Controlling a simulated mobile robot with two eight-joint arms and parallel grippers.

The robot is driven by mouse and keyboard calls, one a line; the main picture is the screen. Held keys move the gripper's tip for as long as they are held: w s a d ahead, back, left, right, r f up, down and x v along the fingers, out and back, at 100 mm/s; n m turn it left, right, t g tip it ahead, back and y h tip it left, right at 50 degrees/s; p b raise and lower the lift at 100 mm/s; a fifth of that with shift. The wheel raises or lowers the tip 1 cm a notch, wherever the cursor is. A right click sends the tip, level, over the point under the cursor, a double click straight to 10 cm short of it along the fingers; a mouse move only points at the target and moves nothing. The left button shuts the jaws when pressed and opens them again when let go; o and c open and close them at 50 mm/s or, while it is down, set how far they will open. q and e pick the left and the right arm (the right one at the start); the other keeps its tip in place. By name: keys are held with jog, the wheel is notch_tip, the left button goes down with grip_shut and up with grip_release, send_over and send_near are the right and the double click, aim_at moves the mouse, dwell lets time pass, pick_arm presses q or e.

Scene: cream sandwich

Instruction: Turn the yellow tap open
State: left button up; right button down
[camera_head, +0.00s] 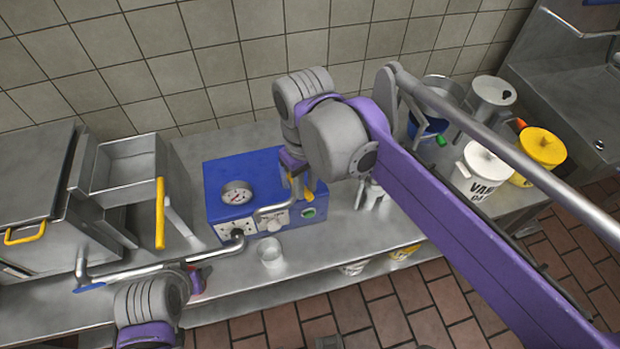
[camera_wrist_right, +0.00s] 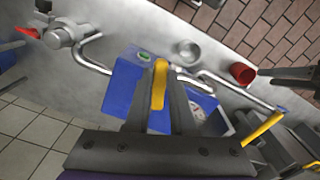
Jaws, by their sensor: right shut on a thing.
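The blue machine (camera_head: 230,208) stands on the steel counter, with a round gauge and a green button on its front. My right gripper (camera_head: 297,185) reaches down at its right front. In the wrist view the fingers of my right gripper (camera_wrist_right: 157,90) are closed on the yellow tap (camera_wrist_right: 159,82), one finger on each side. The tap also shows in the head view (camera_head: 307,194), partly hidden by the gripper. My left arm comes in at the lower left; its fingers are not clear.
A metal cup (camera_head: 271,253) stands in front of the machine. A steel pipe with a blue handle (camera_head: 88,287) runs along the counter at the left. A fryer-like unit (camera_head: 35,185) stands left, and a white bucket (camera_head: 484,162) and a yellow bucket (camera_head: 540,150) stand right.

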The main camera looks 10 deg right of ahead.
jog(key=shift+s+a+m, duration=0.15)
jog(key=shift+a+m, duration=0.25)
jog(key=shift+m, duration=0.5)
jog(key=c, duration=0.8)
grip_release()
jog(key=shift+o, duration=0.2)
jog(key=shift+r, duration=0.1)
notch_tip(320, 180, up, 11)
jog(key=shift+f+p, duration=0.2)
jog(key=shift+p, duration=0.15)
